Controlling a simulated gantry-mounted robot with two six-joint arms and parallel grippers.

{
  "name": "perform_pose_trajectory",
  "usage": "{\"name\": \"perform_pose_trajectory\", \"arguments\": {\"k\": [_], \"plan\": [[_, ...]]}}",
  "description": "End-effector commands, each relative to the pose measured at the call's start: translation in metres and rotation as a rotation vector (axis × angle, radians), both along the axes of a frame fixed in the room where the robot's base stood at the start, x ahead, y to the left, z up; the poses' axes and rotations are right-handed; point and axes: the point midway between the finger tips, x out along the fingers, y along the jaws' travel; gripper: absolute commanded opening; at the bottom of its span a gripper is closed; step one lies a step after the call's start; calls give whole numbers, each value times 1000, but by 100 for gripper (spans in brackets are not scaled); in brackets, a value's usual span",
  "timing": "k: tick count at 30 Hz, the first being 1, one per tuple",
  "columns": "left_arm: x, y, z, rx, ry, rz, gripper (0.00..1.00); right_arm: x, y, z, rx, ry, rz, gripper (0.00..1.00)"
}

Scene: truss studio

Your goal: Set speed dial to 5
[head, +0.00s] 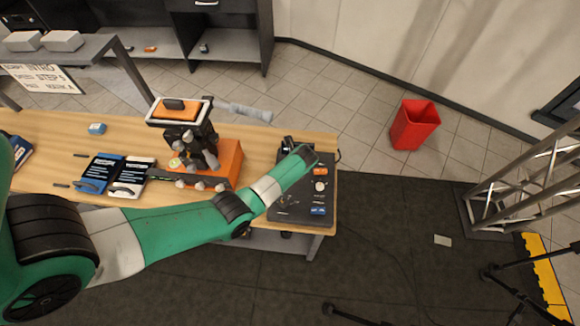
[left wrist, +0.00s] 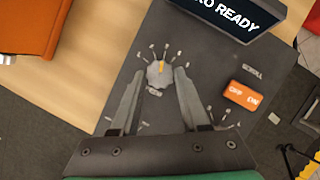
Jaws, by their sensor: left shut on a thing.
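The speed dial (left wrist: 160,74) is a small grey knob with an orange pointer mark, ringed by pale tick marks, on a dark control panel (left wrist: 125,60). The pointer faces roughly up in the left wrist view; the tick numbers are too small to read. My left gripper (left wrist: 160,80) is shut on the dial, a finger on each side of it. In the head view my left arm reaches across the table over the panel (head: 292,207) and hides the dial and fingertips. My right gripper is not in view.
A screen (left wrist: 236,14) and an orange switch (left wrist: 241,95) sit on the panel near the dial. An orange box (head: 228,158) with a dark device stands left of the panel on the wooden table (head: 60,130). A red bin (head: 414,124) stands on the floor.

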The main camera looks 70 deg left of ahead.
Motion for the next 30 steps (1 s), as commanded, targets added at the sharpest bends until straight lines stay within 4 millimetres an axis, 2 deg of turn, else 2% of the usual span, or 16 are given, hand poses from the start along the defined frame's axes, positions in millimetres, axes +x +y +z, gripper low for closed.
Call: {"name": "perform_pose_trajectory", "arguments": {"k": [1,11,15,21,30], "plan": [[-2,0,8,-1,3,-40,0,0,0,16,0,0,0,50],[-5,1,7,-2,3,-355,0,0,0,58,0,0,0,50],[-6,1,9,-3,4,-473,0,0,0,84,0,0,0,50],[-6,3,7,-2,6,-610,0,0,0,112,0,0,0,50],[-6,4,-1,1,2,-751,0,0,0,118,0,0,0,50]]}}
